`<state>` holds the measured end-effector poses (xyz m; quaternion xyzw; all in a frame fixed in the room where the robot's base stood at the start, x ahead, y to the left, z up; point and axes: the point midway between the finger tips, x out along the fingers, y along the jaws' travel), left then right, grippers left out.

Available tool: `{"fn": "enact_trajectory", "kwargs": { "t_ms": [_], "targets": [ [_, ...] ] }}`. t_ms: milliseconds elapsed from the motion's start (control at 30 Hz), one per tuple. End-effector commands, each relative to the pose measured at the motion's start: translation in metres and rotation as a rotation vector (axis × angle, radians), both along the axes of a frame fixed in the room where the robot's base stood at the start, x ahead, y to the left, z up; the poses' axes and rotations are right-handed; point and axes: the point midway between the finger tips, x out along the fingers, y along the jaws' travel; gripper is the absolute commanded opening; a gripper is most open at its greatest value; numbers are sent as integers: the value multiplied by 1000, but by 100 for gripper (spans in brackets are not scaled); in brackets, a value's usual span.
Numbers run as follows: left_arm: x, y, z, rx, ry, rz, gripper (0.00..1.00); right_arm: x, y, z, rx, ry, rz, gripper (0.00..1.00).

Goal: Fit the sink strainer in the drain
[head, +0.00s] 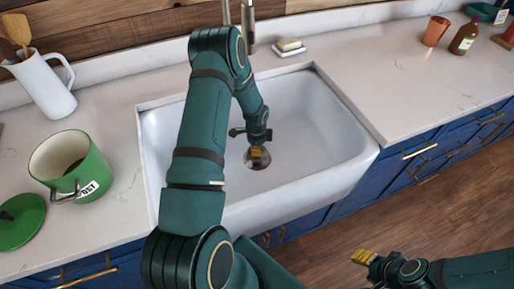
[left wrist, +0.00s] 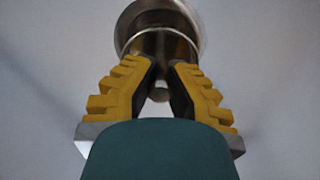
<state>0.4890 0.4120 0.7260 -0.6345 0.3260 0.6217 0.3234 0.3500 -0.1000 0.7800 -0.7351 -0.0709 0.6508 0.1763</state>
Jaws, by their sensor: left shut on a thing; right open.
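The white sink (head: 315,125) is set into the counter. My left arm reaches down into it, and my left gripper (head: 257,151) is low over the basin, at the round metal drain area (head: 256,164). In the left wrist view, the yellow fingers of my left gripper (left wrist: 160,88) are shut on the metal sink strainer (left wrist: 160,45) by its knob. A round metal rim (left wrist: 197,14), seemingly the drain, shows behind the strainer. I cannot tell whether the strainer touches or sits in it. My right gripper (head: 364,257) is open and empty, out in front of the cabinets.
A faucet (head: 248,25) stands behind the sink, and a soap dish (head: 290,50) sits at its back edge. A green pot (head: 72,165), its lid (head: 20,222) and a white pitcher (head: 45,85) are on the left counter. The near right counter is clear.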

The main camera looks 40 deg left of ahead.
Motion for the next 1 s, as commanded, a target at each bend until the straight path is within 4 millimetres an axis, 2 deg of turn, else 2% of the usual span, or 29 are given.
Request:
{"fn": "enact_trajectory", "kwargs": {
  "t_ms": [600,1000],
  "targets": [
    [0,0,-40,0,-1,2,0,-4,1,-34,3,10,10,47],
    [0,0,-43,1,-1,1,0,-3,1,-36,1,7,9,47]
  ]
}}
